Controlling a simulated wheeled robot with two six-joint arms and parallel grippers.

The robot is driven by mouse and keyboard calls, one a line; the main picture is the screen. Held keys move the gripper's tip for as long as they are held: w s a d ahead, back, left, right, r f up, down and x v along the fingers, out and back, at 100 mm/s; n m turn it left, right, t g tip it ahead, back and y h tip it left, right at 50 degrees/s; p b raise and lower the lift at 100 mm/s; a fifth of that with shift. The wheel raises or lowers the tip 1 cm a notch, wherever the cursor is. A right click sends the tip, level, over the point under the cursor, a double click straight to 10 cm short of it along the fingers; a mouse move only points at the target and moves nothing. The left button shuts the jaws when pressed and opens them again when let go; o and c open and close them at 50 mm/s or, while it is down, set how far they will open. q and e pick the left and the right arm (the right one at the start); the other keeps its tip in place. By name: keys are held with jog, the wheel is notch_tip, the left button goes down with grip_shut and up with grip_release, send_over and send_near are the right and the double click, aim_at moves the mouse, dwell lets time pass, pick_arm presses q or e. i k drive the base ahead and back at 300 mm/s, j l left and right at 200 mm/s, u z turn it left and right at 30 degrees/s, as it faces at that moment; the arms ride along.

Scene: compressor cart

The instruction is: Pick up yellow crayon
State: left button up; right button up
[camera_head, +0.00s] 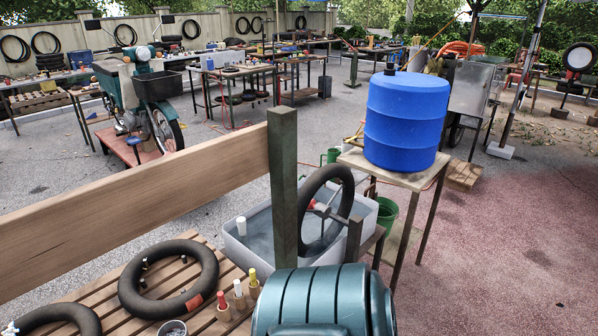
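The yellow crayon (253,275) stands upright at the right end of a short row on the slatted wooden bench, with its yellow tip up and a tan lower part. A white crayon-like stick (238,287) and a red-tipped one (222,300) stand to its left and nearer to me. I cannot tell whether they sit in holders. Neither of my grippers is in view.
A teal ribbed tank (322,303) fills the near foreground, right of the crayons. A dark post (283,180) and a long wooden board (130,205) rise behind. A black inner tube (168,278) lies left on the bench (105,315); a water basin (260,235) stands behind the crayons.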

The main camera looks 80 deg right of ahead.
aim_at(253, 279)
jog(key=l+z, duration=0.1)
jog(key=z, duration=0.75)
jog(key=i+l+z, duration=0.1)
jog(key=z, duration=0.3)
jog(key=l+z, duration=0.1)
jog(key=z, duration=0.3)
jog(key=i+z, duration=0.1)
jog(key=z, duration=0.3)
